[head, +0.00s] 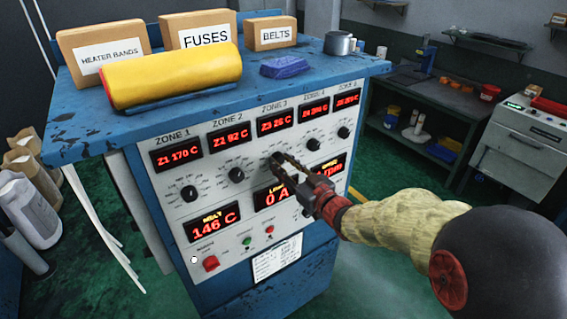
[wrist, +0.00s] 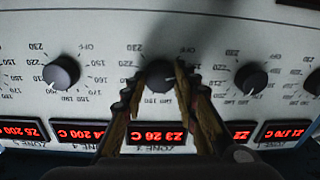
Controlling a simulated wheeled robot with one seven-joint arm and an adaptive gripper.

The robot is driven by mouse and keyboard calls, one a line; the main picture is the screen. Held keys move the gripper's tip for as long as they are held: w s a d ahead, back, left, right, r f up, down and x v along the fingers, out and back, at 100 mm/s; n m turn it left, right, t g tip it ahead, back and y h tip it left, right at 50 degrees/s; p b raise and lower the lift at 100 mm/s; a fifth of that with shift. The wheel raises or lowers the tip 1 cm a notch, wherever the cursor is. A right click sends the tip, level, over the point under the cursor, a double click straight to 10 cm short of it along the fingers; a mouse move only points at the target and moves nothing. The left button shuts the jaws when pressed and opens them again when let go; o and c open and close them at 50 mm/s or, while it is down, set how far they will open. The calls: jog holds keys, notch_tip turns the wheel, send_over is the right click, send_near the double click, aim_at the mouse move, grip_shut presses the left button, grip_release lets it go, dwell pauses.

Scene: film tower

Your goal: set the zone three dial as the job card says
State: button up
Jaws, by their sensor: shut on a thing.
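The zone three dial (head: 274,158) is a dark round knob under the red Z3 display (head: 275,123) on the white panel. My gripper (head: 281,166) reaches it from the lower right and hides part of it. In the wrist view, where the panel appears upside down, the zone three dial (wrist: 158,74) sits between the two fingers of my gripper (wrist: 155,86), which is shut on it. Its pointer mark cannot be made out. The Z3 display (wrist: 172,133) reads 26 C. A white card (head: 277,260) hangs low on the panel; its text is too small to read.
Neighbouring dials (head: 236,174) (head: 313,144) stand close on both sides. A red switch (head: 210,263) is at the lower left. Boxes (head: 195,32) and a yellow roll (head: 172,76) rest on the cabinet's blue top (head: 335,72). Green floor is open at the right.

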jog(key=m+p, duration=0.1)
jog(key=m, duration=0.5)
jog(key=shift+m+p, duration=0.3)
jog(key=shift+m, duration=0.1)
jog(key=m+p, duration=0.1)
jog(key=m, duration=0.2)
jog(key=shift+m, duration=0.3)
jog(key=m+p, duration=0.1)
jog(key=m, duration=0.3)
jog(key=shift+s, duration=0.1)
jog(key=m+p, duration=0.1)
jog(key=m, duration=0.1)
jog(key=m+p, duration=0.1)
jog(key=m, duration=0.2)
jog(key=shift+a+m+t+h, duration=0.1)
jog(key=shift+m+t+h, duration=0.2)
jog(key=m+p, duration=0.2)
jog(key=m, duration=0.3)
jog(key=shift+f, duration=0.1)
jog(key=o, duration=1.2)
jog(key=shift+c, duration=0.2)
